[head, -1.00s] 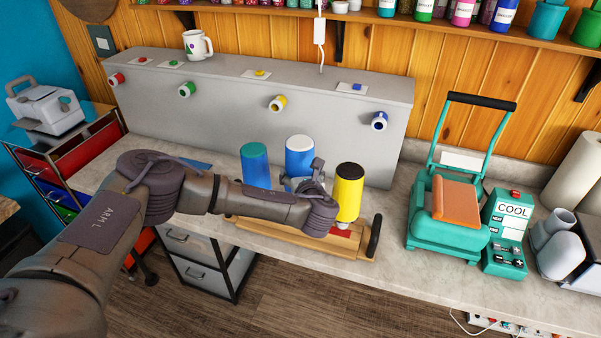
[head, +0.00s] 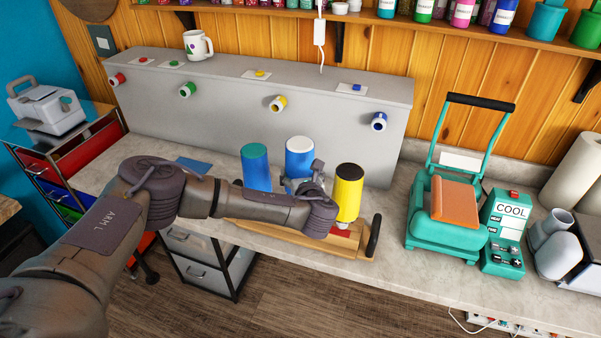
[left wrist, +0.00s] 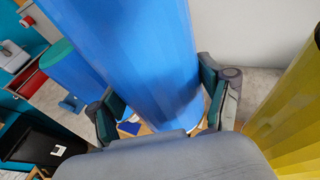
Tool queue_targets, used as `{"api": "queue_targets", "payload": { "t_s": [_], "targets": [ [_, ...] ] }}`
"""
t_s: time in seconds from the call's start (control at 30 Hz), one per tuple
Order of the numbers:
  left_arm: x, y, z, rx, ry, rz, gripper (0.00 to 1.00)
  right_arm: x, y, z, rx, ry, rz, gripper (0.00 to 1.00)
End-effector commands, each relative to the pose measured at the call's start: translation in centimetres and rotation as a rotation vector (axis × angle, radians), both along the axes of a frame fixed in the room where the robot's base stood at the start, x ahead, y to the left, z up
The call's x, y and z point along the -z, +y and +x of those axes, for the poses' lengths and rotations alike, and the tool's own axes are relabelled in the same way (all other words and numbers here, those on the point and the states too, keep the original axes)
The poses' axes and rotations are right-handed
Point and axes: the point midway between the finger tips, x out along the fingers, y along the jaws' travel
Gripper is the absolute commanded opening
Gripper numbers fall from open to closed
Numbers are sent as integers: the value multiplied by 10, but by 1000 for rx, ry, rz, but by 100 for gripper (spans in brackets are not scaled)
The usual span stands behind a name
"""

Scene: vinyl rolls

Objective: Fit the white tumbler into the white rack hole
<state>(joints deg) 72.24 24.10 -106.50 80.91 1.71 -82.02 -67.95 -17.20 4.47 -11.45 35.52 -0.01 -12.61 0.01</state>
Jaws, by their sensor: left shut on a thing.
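The tumbler with a white top (head: 299,160) has a blue body and stands about upright in the head view. My left gripper (head: 303,185) is shut on it, low on its body. In the left wrist view the blue body (left wrist: 140,60) passes between the two fingers (left wrist: 163,108). The wooden rack (head: 358,245) with a black end handle lies under the tumblers. My arm hides the tumbler's base and the rack hole below, so I cannot tell if the tumbler is seated. My right gripper is not in view.
A blue tumbler with a teal top (head: 255,168) stands left of the held one. A yellow tumbler with a black top (head: 348,192) stands close on its right. A grey panel (head: 230,130) with coloured pegs is behind. A teal press (head: 445,215) stands right.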

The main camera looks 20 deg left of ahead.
Motion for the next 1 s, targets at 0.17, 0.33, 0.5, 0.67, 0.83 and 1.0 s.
{"api": "queue_targets", "payload": {
  "t_s": [0.17, 0.33, 0.5, 0.67, 0.83, 1.0],
  "targets": [
    [-1, 0, 1, 0, -2, 0, 9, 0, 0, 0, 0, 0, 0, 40],
    [-1, 0, 1, 0, -2, 0, 9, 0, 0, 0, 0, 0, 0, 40],
    [2, 0, 0, 0, -1, 0, 9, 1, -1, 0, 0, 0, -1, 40],
    [6, 0, 0, -1, -1, 1, 9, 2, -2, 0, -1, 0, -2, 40],
    [10, 0, 0, -1, -2, 1, 9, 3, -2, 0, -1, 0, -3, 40],
    [10, 0, 1, -1, -3, 2, 9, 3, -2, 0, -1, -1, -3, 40]
  ]
}}
